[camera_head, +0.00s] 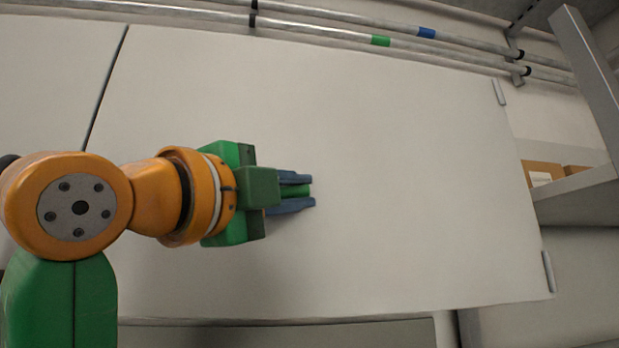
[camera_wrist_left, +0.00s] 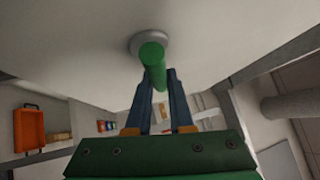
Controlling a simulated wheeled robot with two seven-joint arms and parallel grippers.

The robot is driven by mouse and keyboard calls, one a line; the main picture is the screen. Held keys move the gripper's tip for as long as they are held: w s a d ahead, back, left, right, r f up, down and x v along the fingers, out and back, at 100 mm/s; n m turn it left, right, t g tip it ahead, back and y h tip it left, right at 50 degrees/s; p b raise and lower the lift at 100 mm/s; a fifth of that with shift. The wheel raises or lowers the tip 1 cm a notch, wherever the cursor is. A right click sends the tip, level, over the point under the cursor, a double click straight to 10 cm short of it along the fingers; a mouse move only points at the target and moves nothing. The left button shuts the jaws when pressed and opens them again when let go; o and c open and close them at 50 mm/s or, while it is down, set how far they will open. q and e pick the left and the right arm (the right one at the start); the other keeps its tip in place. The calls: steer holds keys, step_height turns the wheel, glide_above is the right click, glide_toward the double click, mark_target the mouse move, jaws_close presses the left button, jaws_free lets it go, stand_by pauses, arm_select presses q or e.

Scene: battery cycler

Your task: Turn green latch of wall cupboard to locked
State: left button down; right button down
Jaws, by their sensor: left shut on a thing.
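The white wall cupboard (camera_head: 400,170) fills most of the head view, with its broad door shut. My left gripper (camera_head: 304,191) is at the door's face, its blue fingers closed around the green latch (camera_head: 296,190), of which only a short piece shows between them. In the left wrist view the green latch (camera_wrist_left: 153,58) is a round bar on a grey round mount (camera_wrist_left: 147,39) on the door. The left gripper's fingers (camera_wrist_left: 160,85) lie on both sides of the bar. The latch's exact angle is hard to tell. My right gripper is not in view.
Pipes with green and blue bands (camera_head: 380,41) run along the wall above the cupboard. A shelf (camera_head: 575,184) with a cardboard box (camera_head: 541,173) stands at the right. An orange bin (camera_wrist_left: 29,128) shows at the left in the wrist view. The door right of the gripper is clear.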

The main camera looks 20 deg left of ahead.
arm_select(q)
steer(key=shift+m+g+p, duration=0.7)
steer(key=shift+m+p, duration=0.1)
steer(key=shift+m, duration=0.1)
steer(key=shift+f, duration=0.15)
steer(key=c, duration=0.8)
jaws_free()
steer(key=shift+w+a+f, duration=0.1)
steer(key=shift+w, duration=0.05)
